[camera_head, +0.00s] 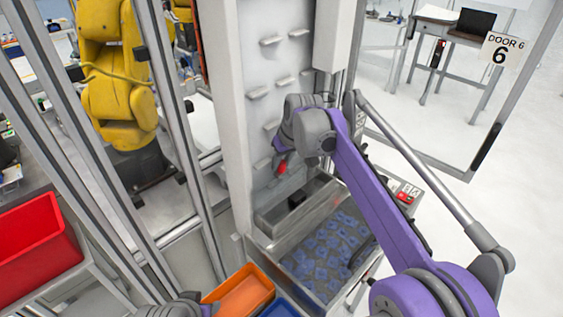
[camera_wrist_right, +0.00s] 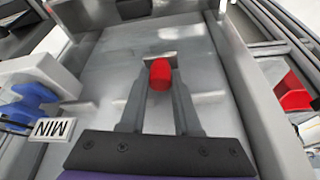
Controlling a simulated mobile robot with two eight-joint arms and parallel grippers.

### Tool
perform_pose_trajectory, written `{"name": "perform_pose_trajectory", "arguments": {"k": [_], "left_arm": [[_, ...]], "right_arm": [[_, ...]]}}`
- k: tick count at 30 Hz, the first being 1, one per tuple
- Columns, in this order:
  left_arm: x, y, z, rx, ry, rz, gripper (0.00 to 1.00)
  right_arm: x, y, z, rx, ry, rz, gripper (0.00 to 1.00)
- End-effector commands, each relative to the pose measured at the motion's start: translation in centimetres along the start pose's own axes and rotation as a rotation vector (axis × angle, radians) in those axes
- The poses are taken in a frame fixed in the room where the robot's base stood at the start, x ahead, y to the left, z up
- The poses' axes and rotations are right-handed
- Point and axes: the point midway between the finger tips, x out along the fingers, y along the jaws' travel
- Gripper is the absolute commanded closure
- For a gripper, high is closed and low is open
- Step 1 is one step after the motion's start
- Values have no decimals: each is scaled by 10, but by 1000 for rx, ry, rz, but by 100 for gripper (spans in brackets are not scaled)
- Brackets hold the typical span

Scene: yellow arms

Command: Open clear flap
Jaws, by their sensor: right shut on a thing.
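My right gripper (camera_head: 281,168) is in front of the tall white panel in the head view, its fingers on a small red knob (camera_head: 282,169). In the right wrist view, the two fingers of the gripper (camera_wrist_right: 159,82) are closed on this red knob (camera_wrist_right: 160,74). A smooth grey surface (camera_wrist_right: 100,70) lies behind the fingers; it may be the clear flap, but its edges and its link to the knob are hard to make out. My left gripper's fingers are not visible; only a grey part of my own shows at the bottom edge of the head view.
A metal bin (camera_head: 262,243) with many blue pieces stands below my right gripper. An orange bin (camera_head: 243,291) and a red bin (camera_head: 40,250) are to the left. Metal frame posts (camera_head: 186,130) and a yellow robot arm (camera_head: 115,90) stand behind. Open floor (camera_head: 470,215) lies right.

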Motion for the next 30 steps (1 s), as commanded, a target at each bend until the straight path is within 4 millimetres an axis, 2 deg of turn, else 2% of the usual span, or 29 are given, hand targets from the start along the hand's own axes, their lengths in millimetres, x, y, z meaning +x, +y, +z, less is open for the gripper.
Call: {"name": "perform_pose_trajectory", "arguments": {"k": [8, 18, 29, 30], "left_arm": [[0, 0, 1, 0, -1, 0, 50], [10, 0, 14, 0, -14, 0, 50], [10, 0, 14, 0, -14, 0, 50], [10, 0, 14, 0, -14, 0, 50]], "right_arm": [[0, 0, 1, 1, 4, -1, 100], [-3, 6, 21, 16, 153, -39, 100], [-5, 6, 21, 14, 170, -44, 100], [-5, 6, 21, 14, 170, -44, 62]]}}
